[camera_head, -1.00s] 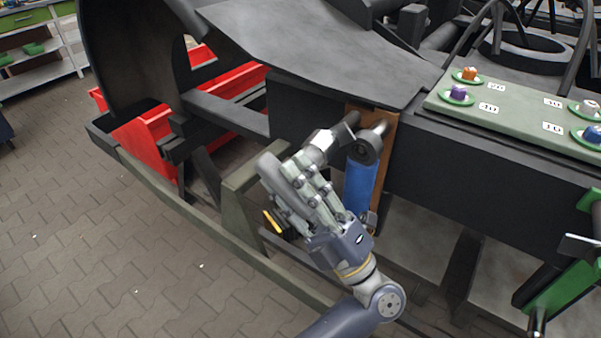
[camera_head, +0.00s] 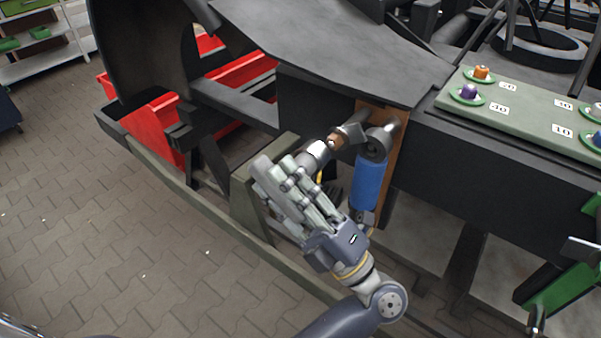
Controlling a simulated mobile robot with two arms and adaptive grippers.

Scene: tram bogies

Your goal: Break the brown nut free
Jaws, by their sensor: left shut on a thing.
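The brown nut (camera_head: 336,141) sits on the end of a dark bolt (camera_head: 352,128) at the top of the blue damper (camera_head: 366,184), under the dark bogie frame. My left gripper (camera_head: 288,190) is below and left of the nut, its fingers shut around a tool. The tool's metal socket end (camera_head: 317,153) shows above the fingers, just left of the nut and seemingly apart from it. Most of the tool is hidden by the hand. My right gripper is not in view.
A rusty brown plate (camera_head: 397,160) stands behind the damper. A pale green panel (camera_head: 530,115) with coloured pieces on green dishes lies at the right. Red bins (camera_head: 158,132) stand at the left behind an olive rail (camera_head: 190,197). Open paved floor is at lower left.

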